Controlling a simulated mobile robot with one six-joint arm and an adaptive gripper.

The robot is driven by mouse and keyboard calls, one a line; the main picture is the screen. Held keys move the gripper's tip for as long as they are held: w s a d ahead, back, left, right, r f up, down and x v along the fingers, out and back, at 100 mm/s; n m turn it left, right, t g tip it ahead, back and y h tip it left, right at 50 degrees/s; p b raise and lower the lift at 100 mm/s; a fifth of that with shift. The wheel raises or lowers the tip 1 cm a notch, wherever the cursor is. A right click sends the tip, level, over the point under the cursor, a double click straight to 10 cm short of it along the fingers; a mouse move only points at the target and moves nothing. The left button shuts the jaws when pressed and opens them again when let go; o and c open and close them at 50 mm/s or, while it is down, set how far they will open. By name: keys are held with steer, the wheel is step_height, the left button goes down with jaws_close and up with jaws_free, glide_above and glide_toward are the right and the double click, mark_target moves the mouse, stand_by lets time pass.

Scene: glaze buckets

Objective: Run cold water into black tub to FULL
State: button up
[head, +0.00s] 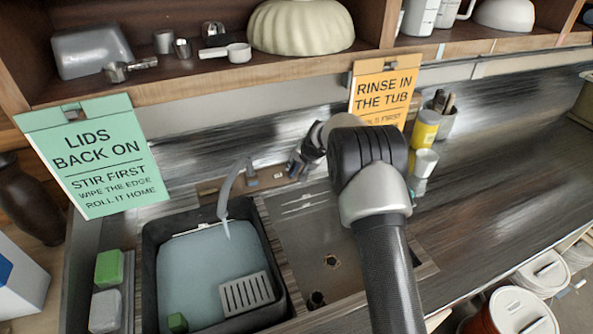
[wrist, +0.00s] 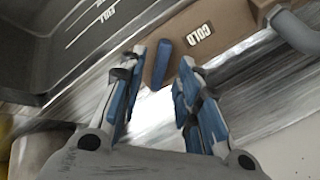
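The black tub (head: 152,262) stands in the head view's lower left, with pale blue water (head: 190,265) in it. A white line shows on its back wall near the water surface. The grey spout (head: 228,190) hangs over it; I cannot tell surely whether a thin stream falls from its tip. My gripper (head: 304,162) is behind the sink, right of the spout.
A grey basin (head: 318,240) with marked lines lies right of the tub; FULL shows on it in the wrist view. A slotted grate (head: 246,294) sits in the tub's front. A yellow jar (head: 425,128) and cup (head: 425,162) stand right of my arm.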

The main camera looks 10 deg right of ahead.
mark_target(295, 170)
steer(key=shift+x, duration=1.15)
steer(key=shift+c, duration=0.5)
jaws_close()
